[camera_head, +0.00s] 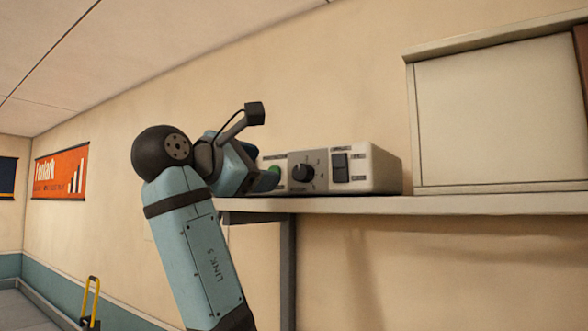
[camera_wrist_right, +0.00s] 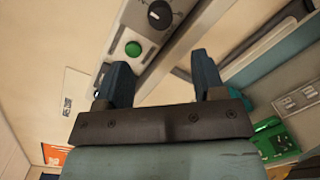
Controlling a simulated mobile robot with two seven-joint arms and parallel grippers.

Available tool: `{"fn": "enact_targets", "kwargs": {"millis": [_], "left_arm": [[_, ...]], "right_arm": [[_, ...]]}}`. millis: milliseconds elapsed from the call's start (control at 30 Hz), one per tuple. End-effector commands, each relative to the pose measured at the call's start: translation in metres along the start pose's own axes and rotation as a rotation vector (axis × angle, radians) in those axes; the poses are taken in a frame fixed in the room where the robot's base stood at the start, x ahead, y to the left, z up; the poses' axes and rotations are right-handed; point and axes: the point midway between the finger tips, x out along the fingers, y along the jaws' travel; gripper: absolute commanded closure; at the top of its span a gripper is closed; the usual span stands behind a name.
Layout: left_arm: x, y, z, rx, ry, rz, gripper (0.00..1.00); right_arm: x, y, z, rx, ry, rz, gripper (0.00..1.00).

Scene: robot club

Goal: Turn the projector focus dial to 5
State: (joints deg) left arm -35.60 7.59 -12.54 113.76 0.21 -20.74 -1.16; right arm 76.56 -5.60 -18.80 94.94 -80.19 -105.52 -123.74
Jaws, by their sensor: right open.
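The projector (camera_head: 376,170) is a pale box on a wall shelf in the head view. Its front panel carries a black round dial (camera_head: 303,173) with markings around it, a black rocker switch (camera_head: 340,167) and a green button (camera_head: 275,170). In the right wrist view the dial (camera_wrist_right: 160,14) is at the top, beyond the fingers, with the green button (camera_wrist_right: 133,48) nearer. My right gripper (camera_head: 272,178) is in front of the panel's left end, beside the dial and apart from it. Its two fingers (camera_wrist_right: 160,82) are spread with nothing between them. My left gripper is out of view.
The shelf (camera_head: 440,205) runs to the right on a dark bracket (camera_head: 287,260). A large pale cabinet (camera_head: 500,115) stands on it, right of the projector. An orange banner (camera_head: 60,172) hangs on the left wall. A yellow handle (camera_head: 91,297) shows at the lower left.

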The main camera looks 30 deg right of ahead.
Motion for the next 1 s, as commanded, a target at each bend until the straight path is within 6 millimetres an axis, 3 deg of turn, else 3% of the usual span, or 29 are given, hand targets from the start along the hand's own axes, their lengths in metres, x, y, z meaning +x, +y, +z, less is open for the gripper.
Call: {"fn": "enact_targets", "kwargs": {"millis": [200,433,600,900,1000], "left_arm": [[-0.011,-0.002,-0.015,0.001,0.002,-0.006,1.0],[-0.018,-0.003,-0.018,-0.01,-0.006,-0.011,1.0],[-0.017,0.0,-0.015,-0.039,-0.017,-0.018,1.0],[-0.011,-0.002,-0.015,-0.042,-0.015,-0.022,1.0],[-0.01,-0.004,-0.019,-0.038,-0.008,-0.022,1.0]], "right_arm": [[0.05,0.002,0.003,-0.001,-0.002,-0.003,0.37],[0.087,0.001,0.001,-0.001,-0.001,-0.002,0.37],[0.099,0.001,0.0,0.0,-0.001,0.0,0.37],[0.101,0.0,0.0,0.0,0.0,0.001,0.37],[0.101,0.0,0.0,0.0,0.0,0.001,0.57]]}}
